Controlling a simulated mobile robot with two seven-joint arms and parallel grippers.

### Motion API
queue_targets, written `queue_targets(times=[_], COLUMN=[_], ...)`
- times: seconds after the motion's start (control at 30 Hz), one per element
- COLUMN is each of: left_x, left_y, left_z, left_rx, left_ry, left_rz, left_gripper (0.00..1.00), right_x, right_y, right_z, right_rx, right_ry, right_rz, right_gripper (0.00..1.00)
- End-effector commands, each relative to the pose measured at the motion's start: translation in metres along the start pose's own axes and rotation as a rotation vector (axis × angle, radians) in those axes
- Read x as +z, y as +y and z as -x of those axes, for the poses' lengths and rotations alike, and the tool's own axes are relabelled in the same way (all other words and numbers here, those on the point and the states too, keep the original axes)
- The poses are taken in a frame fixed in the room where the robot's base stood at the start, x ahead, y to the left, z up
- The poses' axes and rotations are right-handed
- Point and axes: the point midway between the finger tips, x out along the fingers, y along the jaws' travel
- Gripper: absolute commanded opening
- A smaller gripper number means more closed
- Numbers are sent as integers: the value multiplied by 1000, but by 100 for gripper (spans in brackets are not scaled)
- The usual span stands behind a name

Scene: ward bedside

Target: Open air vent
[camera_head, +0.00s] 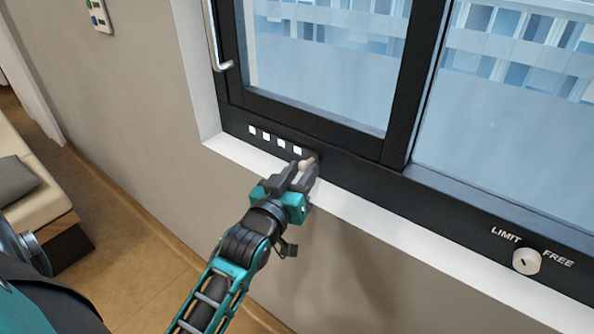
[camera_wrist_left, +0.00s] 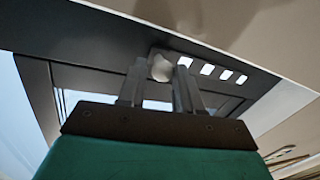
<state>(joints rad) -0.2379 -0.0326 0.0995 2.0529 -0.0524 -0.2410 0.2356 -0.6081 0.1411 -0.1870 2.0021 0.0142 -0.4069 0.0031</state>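The air vent is a row of several small square openings (camera_head: 266,136) in the black lower window frame. The row shows bright in the left wrist view (camera_wrist_left: 225,74). A pale rounded knob (camera_head: 306,163) sits at the right end of the row in the head view. My left gripper (camera_head: 305,173) reaches up to it from below. In the left wrist view, the knob (camera_wrist_left: 160,68) fills the narrow gap between the two fingertips (camera_wrist_left: 160,75), which appear closed on it. The fingers partly hide the knob. My right gripper is not in view.
A white sill (camera_head: 400,242) runs below the black frame. A round LIMIT/FREE lock (camera_head: 526,261) is at the right. A metal window handle (camera_head: 214,38) is at the upper left. A cushioned bench (camera_head: 38,190) stands at the left.

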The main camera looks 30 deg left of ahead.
Motion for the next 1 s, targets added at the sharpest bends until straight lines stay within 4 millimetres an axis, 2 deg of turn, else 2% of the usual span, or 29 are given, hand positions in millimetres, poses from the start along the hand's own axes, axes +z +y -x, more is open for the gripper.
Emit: queue_targets(times=[0.03, 0.2, 0.57, 0.67, 1.0], left_x=[1, 1, 1, 1, 1], left_y=[1, 0, 0, -1, 0], left_z=[0, 0, 6, 17, 78], left_rx=[2, 1, -1, -2, -2], left_ry=[-3, -2, -2, -5, -6], left_rz=[3, 2, 1, 1, 2], left_gripper=[36, 52, 52, 52, 52], right_x=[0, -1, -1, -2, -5], right_y=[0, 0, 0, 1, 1], right_z=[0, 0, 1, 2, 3], right_rx=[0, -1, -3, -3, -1], right_ry=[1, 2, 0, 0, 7], right_rz=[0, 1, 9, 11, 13], right_gripper=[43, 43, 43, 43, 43])
